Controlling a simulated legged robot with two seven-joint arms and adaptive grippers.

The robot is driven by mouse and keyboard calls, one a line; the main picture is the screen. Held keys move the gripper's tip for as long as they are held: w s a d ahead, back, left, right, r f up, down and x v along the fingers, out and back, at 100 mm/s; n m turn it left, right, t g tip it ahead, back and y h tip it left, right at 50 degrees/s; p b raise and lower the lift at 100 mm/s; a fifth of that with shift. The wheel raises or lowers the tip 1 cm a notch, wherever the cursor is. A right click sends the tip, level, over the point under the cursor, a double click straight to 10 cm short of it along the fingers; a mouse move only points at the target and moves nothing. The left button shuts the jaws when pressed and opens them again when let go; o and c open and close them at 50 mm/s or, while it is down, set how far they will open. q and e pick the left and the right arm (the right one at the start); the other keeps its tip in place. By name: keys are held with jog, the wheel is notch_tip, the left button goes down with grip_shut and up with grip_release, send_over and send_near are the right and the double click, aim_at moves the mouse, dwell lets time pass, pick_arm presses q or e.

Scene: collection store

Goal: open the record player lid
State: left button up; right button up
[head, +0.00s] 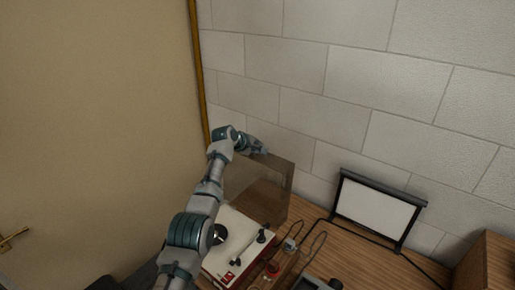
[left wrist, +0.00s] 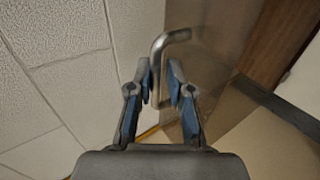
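The record player (head: 236,238) is a white and red unit on the wooden tabletop, with a dark round platter and a tonearm. Its tinted, see-through lid (head: 268,190) stands raised, steeply upright, at the back near the wall. My left gripper (head: 262,149) is at the lid's upper edge, small in the head view. In the left wrist view the gripper (left wrist: 160,68) has its blue-grey fingers apart. A bent metal handle (left wrist: 172,37) reaches between them, beside the brownish lid (left wrist: 210,45); the fingers do not look closed on it. My arm hides part of the player. My right gripper is out of view.
A white framed panel (head: 375,212) stands to the right against the block wall (head: 300,100). Cables and small items lie right of the player. A wooden box (head: 488,262) is at the far right. A beige door (head: 90,130) is on the left.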

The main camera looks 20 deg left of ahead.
pick_arm(q)
jog(key=shift+r, duration=0.1)
jog(key=shift+s+a+r, duration=0.2)
jog(key=shift+s+r, duration=0.15)
jog(key=shift+s, duration=0.05)
jog(key=v, duration=1)
jog(key=shift+s, duration=0.3)
jog(key=shift+a, duration=0.15)
